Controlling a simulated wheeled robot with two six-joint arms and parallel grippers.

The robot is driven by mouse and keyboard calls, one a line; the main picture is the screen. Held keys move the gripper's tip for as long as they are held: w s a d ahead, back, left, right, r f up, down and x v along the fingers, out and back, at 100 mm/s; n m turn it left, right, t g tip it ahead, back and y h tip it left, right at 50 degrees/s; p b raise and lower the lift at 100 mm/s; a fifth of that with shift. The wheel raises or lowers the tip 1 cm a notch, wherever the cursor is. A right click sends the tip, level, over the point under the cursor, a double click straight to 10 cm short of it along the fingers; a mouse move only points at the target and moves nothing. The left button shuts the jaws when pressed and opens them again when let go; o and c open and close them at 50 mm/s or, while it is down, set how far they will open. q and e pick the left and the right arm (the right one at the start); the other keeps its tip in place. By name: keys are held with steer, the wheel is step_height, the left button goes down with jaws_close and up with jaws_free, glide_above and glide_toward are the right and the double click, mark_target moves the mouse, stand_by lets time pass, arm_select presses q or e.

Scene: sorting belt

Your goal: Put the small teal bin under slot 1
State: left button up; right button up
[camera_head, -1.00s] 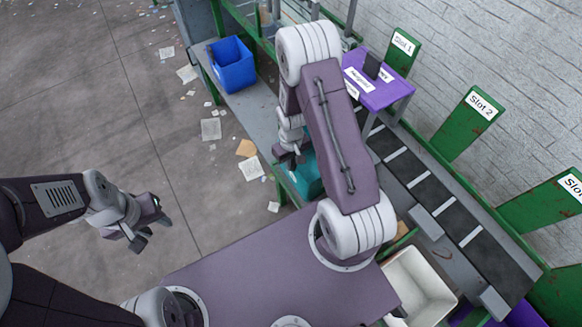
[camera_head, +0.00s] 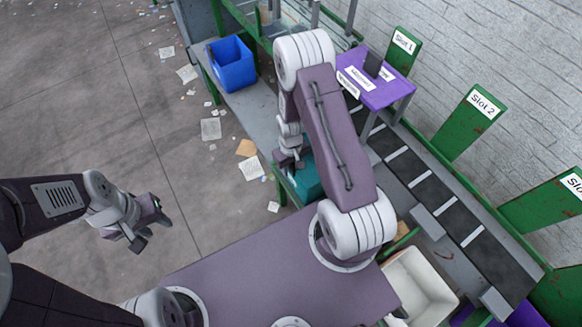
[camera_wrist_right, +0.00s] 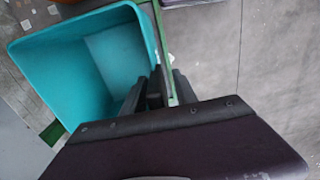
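The small teal bin (camera_head: 308,181) stands by the near end of the grey side bench, partly hidden behind my right arm. In the right wrist view the open teal bin (camera_wrist_right: 75,60) fills the upper left and looks empty. My right gripper (camera_head: 290,164) is at the bin's rim. Its dark fingers (camera_wrist_right: 160,88) point at the bin's near right wall, spread with a gap between them; whether they touch it I cannot tell. My left gripper (camera_head: 151,231) is open and empty over the floor. The Slot 1 sign (camera_head: 404,41) is on a green panel at the back right.
A blue bin (camera_head: 231,65) stands on the grey bench (camera_head: 258,113). A purple labelled stand (camera_head: 375,85) is over the dark belt (camera_head: 430,193) near Slot 1. A Slot 2 sign (camera_head: 483,104) and a white bin (camera_head: 420,285) are at right. Papers litter the floor.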

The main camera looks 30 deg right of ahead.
step_height(320, 180, up, 12)
steer(key=shift+r+p, duration=0.2)
steer(key=shift+p, duration=0.7)
steer(key=s+a+r+p, duration=0.2)
steer(key=s+r, duration=0.2)
steer(key=r, duration=0.2)
steer(key=s+a+r+m+t+p, duration=0.1)
steer(key=s+a+r, duration=0.2)
steer(key=r, duration=0.4)
steer(key=shift+s+r+p, duration=0.2)
steer(key=shift+s+p, duration=0.15)
steer(key=shift+s, duration=0.35)
